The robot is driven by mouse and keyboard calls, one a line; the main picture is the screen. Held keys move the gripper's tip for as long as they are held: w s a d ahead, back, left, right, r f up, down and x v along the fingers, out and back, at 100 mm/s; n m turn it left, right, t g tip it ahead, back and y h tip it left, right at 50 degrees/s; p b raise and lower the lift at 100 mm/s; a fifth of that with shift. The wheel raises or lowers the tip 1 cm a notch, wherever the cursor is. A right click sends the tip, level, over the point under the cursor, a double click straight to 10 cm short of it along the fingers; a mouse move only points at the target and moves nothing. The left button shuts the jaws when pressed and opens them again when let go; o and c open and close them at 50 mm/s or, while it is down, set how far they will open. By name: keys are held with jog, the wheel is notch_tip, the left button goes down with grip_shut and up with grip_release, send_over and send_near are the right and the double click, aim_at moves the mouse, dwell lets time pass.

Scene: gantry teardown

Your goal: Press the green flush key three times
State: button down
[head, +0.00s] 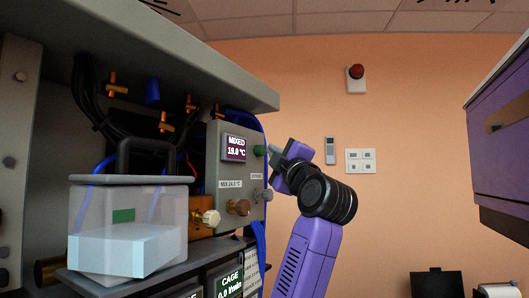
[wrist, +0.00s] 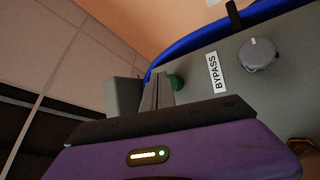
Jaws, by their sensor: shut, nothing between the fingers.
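The green key (head: 260,150) is a round green button on the grey control panel (head: 226,180), just right of the display reading MIXED 19.0 °C. In the wrist view the green key (wrist: 177,82) shows beyond and just right of my fingertips, partly hidden by them. My gripper (head: 277,172) is at the right edge of the panel, its fingers pointing toward it. In the wrist view my gripper (wrist: 157,90) has its fingers together with nothing between them. I cannot tell whether the fingertips touch the key.
A grey knob (wrist: 258,54) sits beside the BYPASS label (wrist: 217,73). A clear tank (head: 128,205) stands at left. Blue hoses (wrist: 205,33) run behind the panel edge.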

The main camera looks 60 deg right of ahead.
jog(key=shift+s, duration=0.6)
jog(key=s, duration=0.6)
jog(key=shift+a, duration=0.15)
dwell(2.4)
